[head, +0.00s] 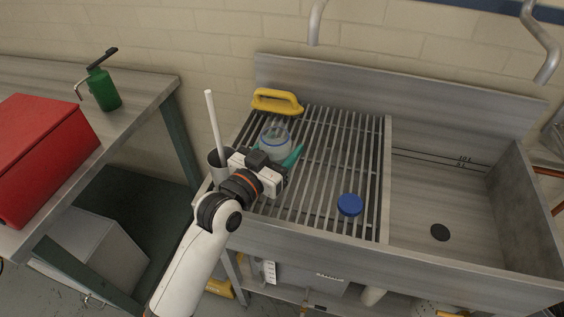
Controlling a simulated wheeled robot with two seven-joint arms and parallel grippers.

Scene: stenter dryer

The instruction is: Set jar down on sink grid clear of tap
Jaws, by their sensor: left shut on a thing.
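A clear jar (275,139) with a blue ring around its top is held over the left part of the sink grid (330,150). My left gripper (278,150) is shut on the jar, with a teal finger showing on its right side. The jar looks about upright, and its lower part is hidden by the gripper. I cannot tell whether its base touches the bars. A tap spout (316,25) hangs at the back, to the right of the jar and apart from it. My right gripper is not in view.
A yellow-handled tool (277,101) lies behind the jar at the grid's back left. A blue round lid (349,205) lies at the front right. The grid's middle and back right are clear.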

